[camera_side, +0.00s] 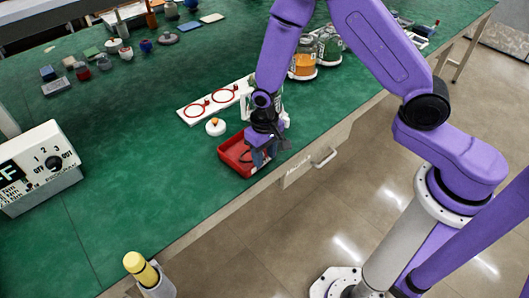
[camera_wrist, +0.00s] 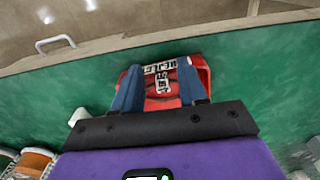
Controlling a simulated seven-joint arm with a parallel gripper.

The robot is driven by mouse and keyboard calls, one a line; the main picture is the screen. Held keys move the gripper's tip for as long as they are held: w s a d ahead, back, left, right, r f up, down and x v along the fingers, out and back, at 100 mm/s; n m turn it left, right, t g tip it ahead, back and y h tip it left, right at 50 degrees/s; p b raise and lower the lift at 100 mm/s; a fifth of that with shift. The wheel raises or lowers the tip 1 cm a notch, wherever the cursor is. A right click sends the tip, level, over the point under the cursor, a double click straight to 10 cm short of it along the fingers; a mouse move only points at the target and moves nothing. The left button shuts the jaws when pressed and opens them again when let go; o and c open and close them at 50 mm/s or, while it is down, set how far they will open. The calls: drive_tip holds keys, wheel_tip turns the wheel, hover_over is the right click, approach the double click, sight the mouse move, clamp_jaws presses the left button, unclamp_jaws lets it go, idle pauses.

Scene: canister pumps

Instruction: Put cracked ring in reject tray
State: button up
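The red reject tray (camera_side: 229,150) lies near the bench's front edge. It also shows in the wrist view (camera_wrist: 204,73), with white lettering on it. My gripper (camera_side: 262,157) is over the tray's right part. In the wrist view my gripper (camera_wrist: 160,68) has its two blue fingers well apart, with the tray and lettering seen between them. No ring is clearly seen between the fingers. Two red rings, a nearer one (camera_side: 184,112) and a farther one (camera_side: 214,98), lie on a white board behind the tray. I cannot tell whether either is cracked. Part of the tray's inside is hidden by my gripper.
An orange-filled jar (camera_side: 302,65) stands farther back. A control box (camera_side: 40,168) is at the left. The green bench (camera_side: 130,160) between the box and the tray is clear.

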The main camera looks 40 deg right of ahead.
wheel_tip(320, 180, up, 12)
drive_tip(key=shift+r, duration=0.25)
idle(0.6)
drive_tip(key=shift+s, duration=0.1)
drive_tip(key=s+d+r+n, duration=0.3)
drive_tip(key=s+n, duration=0.1)
drive_tip(key=s, duration=0.4)
drive_tip(key=s+d+r+n, duration=0.3)
drive_tip(key=s+n, duration=0.1)
drive_tip(key=s, duration=0.4)
drive_tip(key=s+d+r+n, duration=0.3)
drive_tip(key=s+n, duration=0.1)
drive_tip(key=s, duration=0.4)
drive_tip(key=shift+s+d+n, duration=0.3)
drive_tip(key=shift+s, duration=0.05)
